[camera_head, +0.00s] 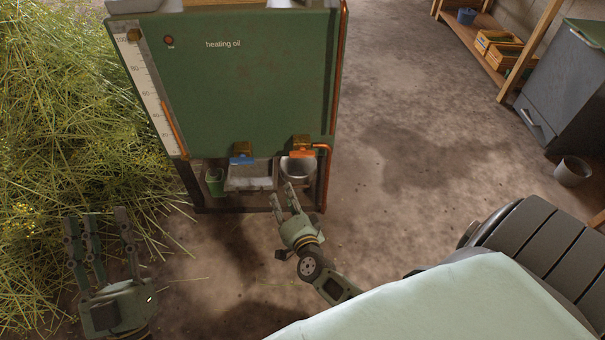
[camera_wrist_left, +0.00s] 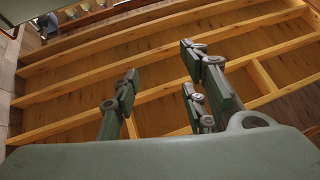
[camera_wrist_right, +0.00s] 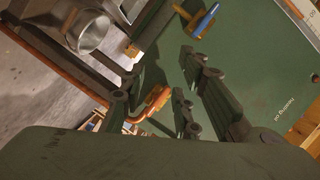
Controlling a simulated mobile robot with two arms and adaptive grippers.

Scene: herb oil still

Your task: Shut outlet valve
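One has a blue handle (camera_head: 241,159); the other has an orange handle (camera_head: 301,153) beside a copper pipe. I cannot tell which is the outlet valve. My right gripper (camera_head: 283,195) is open, just below the orange valve in the head view. In the right wrist view the orange handle (camera_wrist_right: 154,103) shows between its fingers, contact unclear; the blue handle (camera_wrist_right: 207,19) is farther up. My left gripper (camera_head: 98,222) is open and empty, over the grass at left.
A metal bucket (camera_head: 298,167) stands under the orange valve, and a small green cup (camera_head: 215,182) stands to the left inside the still's frame. Heaped grass (camera_head: 70,110) fills the left. A grey cabinet (camera_head: 565,95) stands at right. The floor between is clear.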

